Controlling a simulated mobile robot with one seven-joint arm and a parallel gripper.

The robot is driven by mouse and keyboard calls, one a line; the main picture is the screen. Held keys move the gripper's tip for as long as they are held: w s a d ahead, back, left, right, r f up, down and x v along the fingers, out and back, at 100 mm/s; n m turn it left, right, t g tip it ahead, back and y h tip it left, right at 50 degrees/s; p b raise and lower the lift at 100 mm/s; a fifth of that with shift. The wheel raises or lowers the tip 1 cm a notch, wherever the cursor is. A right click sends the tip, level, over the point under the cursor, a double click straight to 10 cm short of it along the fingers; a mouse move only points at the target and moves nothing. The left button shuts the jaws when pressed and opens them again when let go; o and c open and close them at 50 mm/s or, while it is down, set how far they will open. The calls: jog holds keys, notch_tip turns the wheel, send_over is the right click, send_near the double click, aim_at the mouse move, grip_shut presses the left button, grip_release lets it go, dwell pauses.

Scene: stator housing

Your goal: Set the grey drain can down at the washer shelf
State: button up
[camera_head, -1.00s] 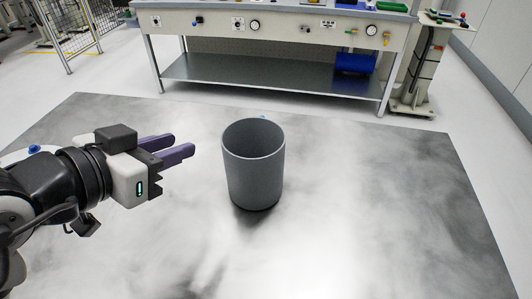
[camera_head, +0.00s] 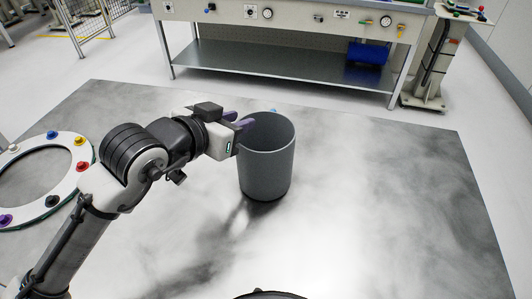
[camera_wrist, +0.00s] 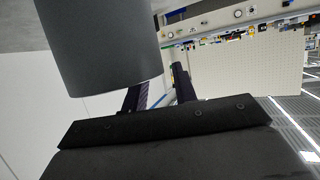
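The grey drain can (camera_head: 266,172) stands upright and open-topped on the cloudy grey surface, right of my gripper. My gripper (camera_head: 240,119) is at the left of the can's rim, its purple fingers reaching to the rim and overlapping it in the head view. In the wrist view the can (camera_wrist: 98,45) fills the upper left, and my two fingers (camera_wrist: 160,88) show a gap between them. The can's wall partly hides one finger, and I cannot tell whether the rim lies between them. No grip on the can shows.
A bench with a bare lower shelf (camera_head: 270,68) stands at the back; a blue bin (camera_head: 368,53) is at its right end. A grey stand (camera_head: 432,70) is right of it. A white ring with coloured knobs (camera_head: 86,153) lies at left. The surface right of the can is clear.

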jog(key=shift+w+d+f, duration=0.25)
jog(key=shift+w, duration=0.2)
grip_shut()
jog(key=shift+s+f, duration=0.1)
dwell(1.0)
